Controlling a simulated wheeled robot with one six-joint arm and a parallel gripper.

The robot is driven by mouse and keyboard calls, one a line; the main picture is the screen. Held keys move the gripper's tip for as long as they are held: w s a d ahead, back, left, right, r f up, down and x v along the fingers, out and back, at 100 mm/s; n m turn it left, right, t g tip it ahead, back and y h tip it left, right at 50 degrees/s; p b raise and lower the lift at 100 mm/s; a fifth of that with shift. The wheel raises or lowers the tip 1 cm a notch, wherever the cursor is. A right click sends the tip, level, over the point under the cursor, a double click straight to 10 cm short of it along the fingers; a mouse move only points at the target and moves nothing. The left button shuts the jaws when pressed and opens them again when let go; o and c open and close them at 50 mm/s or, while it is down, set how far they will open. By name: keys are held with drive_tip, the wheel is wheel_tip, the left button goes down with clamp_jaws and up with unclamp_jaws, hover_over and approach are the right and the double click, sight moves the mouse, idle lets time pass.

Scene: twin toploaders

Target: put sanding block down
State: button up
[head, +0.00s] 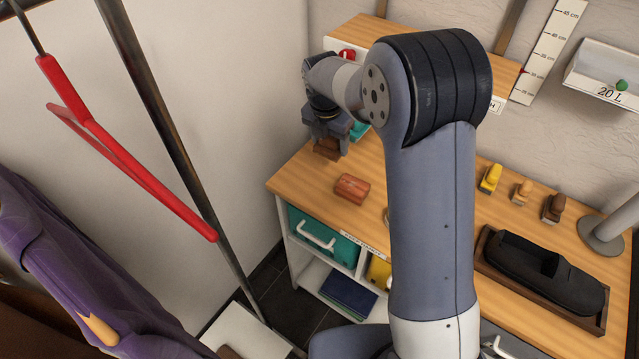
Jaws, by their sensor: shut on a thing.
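My gripper (329,136) is at the back left of the wooden workbench (300,180), pointing down. It is shut on a small dark brown block, which I take for the sanding block (326,149). The block shows just below the fingers, close to the bench top. I cannot tell whether it touches the wood. My arm crosses the middle of the view and hides part of the bench behind it.
A reddish-brown block (352,188) lies on the bench just in front of my gripper. A teal item (357,130) is partly hidden beside the gripper. A shelf (350,32) overhangs the back.

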sight(317, 174)
drive_tip(key=shift+m, duration=0.3)
drive_tip(key=a+f+b, duration=0.1)
drive_tip(key=f, duration=0.2)
drive_tip(key=w+a+f+b, duration=0.1)
drive_tip(key=f, duration=0.3)
drive_tip(key=a+f+b, duration=0.1)
drive_tip(key=f, duration=0.3)
drive_tip(key=shift+w+a+f, duration=0.1)
drive_tip(key=shift+w+a, duration=0.15)
drive_tip(key=shift+w, duration=0.15)
drive_tip(key=shift+f, duration=0.15)
drive_tip(key=o, duration=0.9)
drive_tip(key=r, duration=0.4)
drive_tip(key=s+r, duration=0.1)
drive_tip(key=r, duration=0.3)
drive_tip(key=a+r, duration=0.1)
drive_tip(key=r, duration=0.3)
drive_tip(key=shift+s+r+b, duration=0.15)
drive_tip(key=shift+s+b, duration=0.15)
drive_tip(key=shift+b, duration=0.05)
